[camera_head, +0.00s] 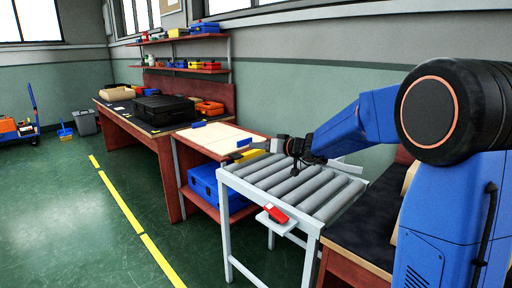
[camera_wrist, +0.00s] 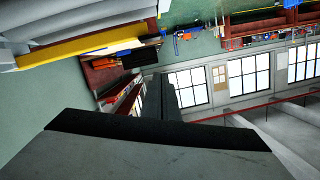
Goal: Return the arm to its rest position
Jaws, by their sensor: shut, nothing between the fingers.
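My blue arm (camera_head: 360,120) reaches left from the right side of the head view, above the roller conveyor. My gripper (camera_head: 250,147) is at its far end, pointing left, over the conveyor's far left corner. It is shut and looks empty, though its fingertips are small here and hard to make out against the things behind. The wrist view is steeply tilted and shows the room's windows, with a large dark surface across its lower part.
The grey roller conveyor (camera_head: 322,211) stands below the arm, with a red thing (camera_head: 276,214) on a small side plate. A table with a pale top (camera_head: 213,138) holds a blue crate (camera_head: 205,184) beneath. A workbench (camera_head: 133,121) bears a black case (camera_head: 165,109).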

